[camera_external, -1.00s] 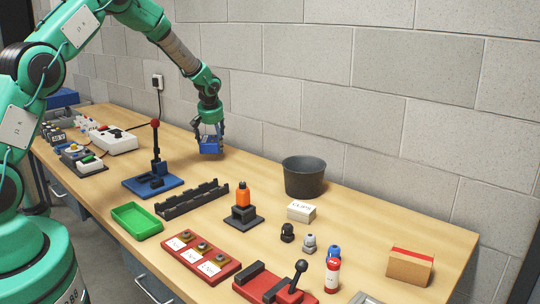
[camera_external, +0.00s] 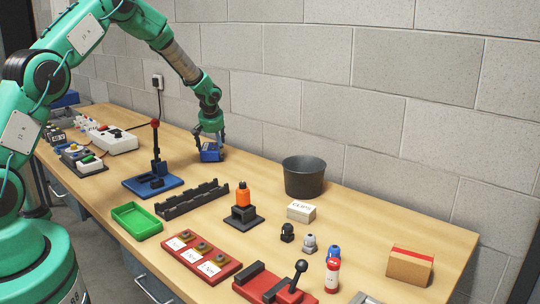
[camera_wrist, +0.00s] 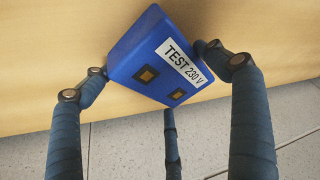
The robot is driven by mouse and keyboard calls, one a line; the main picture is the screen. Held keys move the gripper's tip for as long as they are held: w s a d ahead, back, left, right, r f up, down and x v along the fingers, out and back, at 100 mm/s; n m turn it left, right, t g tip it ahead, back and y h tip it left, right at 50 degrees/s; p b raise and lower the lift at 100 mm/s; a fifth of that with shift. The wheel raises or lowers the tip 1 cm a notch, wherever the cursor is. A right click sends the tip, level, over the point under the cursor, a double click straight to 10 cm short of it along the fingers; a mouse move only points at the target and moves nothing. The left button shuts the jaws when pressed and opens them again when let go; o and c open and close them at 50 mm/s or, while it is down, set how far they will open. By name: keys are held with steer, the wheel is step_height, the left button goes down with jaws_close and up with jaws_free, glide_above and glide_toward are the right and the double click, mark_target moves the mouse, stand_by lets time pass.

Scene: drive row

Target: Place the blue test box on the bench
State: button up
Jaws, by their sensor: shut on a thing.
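The blue test box (camera_external: 210,153) is held by my gripper (camera_external: 210,142) at the back of the wooden bench (camera_external: 255,172), near the wall. It is at or just above the bench top; I cannot tell whether it touches. In the wrist view the blue box (camera_wrist: 140,60) has a white label reading TEST 230 V and two dark square sockets. It looks turned and somewhat tilted. The fingers of my gripper (camera_wrist: 155,68) are around it on both sides, with another finger below it in the picture.
A blue stand with a red-tipped lever (camera_external: 154,180) is left of the box. A dark grey bin (camera_external: 304,178) stands to the right. Bare bench lies between box and bin.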

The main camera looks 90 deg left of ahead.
steer(key=shift+f, duration=0.1)
steer(key=o, duration=1.5)
steer(key=shift+c, duration=0.2)
steer(key=shift+r, duration=0.4)
steer(key=p+v, duration=0.2)
steer(key=v, duration=0.8)
steer(key=shift+d, duration=0.1)
steer(key=shift+v, duration=0.75)
